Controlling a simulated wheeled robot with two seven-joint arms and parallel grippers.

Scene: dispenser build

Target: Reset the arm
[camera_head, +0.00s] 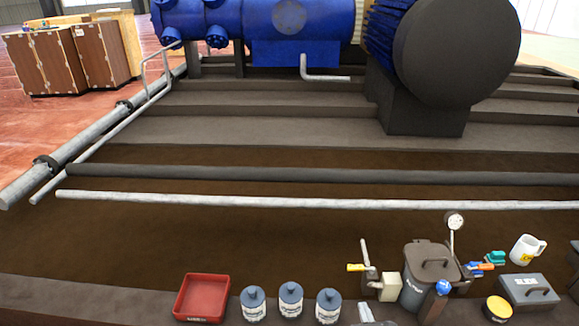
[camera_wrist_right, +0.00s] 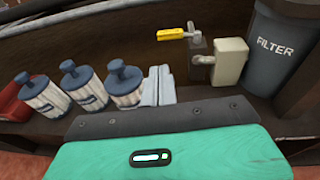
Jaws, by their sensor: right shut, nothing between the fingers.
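My right gripper (camera_head: 366,312) shows only as pale grey fingertips at the bottom edge of the head view, between the filter bottles and the yellow-handled valve. In the right wrist view its grey fingers (camera_wrist_right: 158,86) stand together beyond the teal housing of my wrist, shut and empty. They overlap the ledge beside the rightmost white bottle with a blue-grey cap (camera_wrist_right: 125,88); I cannot tell the gap between them. Most of my right arm is hidden below the head view. My left gripper is not in view.
A red tray (camera_head: 228,292) stands left of the bottles. Right of my gripper are the yellow-handled valve (camera_head: 356,267), a dark filter canister (camera_head: 416,292), a gauge (camera_head: 455,221), a white mug (camera_head: 525,249) and a grey case (camera_head: 530,291). Pipes (camera_head: 300,201) run behind.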

